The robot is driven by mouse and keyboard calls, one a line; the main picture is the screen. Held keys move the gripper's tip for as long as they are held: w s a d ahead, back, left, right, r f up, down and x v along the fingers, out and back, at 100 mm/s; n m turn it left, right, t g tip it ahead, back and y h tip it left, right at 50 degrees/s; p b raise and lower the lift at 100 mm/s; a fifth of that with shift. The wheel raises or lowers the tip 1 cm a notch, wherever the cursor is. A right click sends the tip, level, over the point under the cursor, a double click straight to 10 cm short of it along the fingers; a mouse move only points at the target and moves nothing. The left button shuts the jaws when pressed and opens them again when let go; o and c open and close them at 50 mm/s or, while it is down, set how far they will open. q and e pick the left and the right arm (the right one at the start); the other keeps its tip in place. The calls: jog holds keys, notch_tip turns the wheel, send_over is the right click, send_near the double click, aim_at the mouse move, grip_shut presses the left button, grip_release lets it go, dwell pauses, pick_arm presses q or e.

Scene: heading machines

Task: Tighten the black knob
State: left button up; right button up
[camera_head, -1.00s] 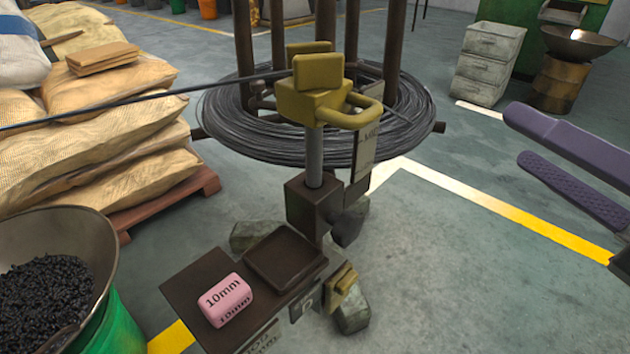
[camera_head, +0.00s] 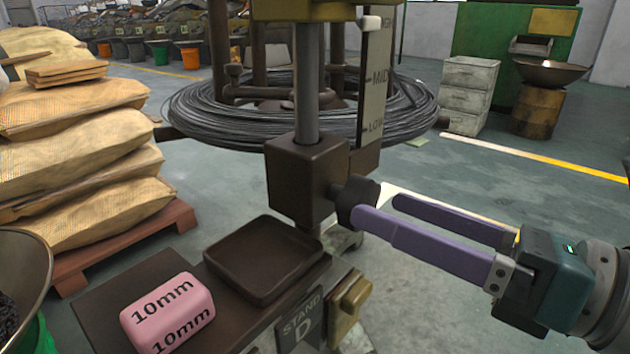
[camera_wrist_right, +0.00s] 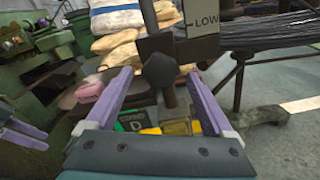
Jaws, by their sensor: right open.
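The black knob (camera_head: 357,200) sticks out of the right side of a dark brown block (camera_head: 300,182) on an upright metal post. It also shows in the right wrist view (camera_wrist_right: 161,70), dark and lobed. My right gripper (camera_head: 379,207) reaches in from the right, open, its purple fingertips at the knob. In the right wrist view the knob appears between the two spread fingers (camera_wrist_right: 158,80); I cannot tell whether they touch it. Purple fingers that look like my left gripper (camera_wrist_right: 22,133) show at the left edge of that view; their opening is unclear.
A dark tray (camera_head: 262,260) and a pink 10mm block (camera_head: 167,313) sit on the stand below the knob. A wire coil (camera_head: 225,120) stands behind the post. A scale plate (camera_head: 377,85) hangs beside the post. Stacked sacks (camera_head: 85,160) are at left.

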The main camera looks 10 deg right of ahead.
aim_at(358, 190)
jog(key=shift+x, duration=1.45)
jog(key=shift+c, duration=0.3)
jog(key=c, duration=1.3)
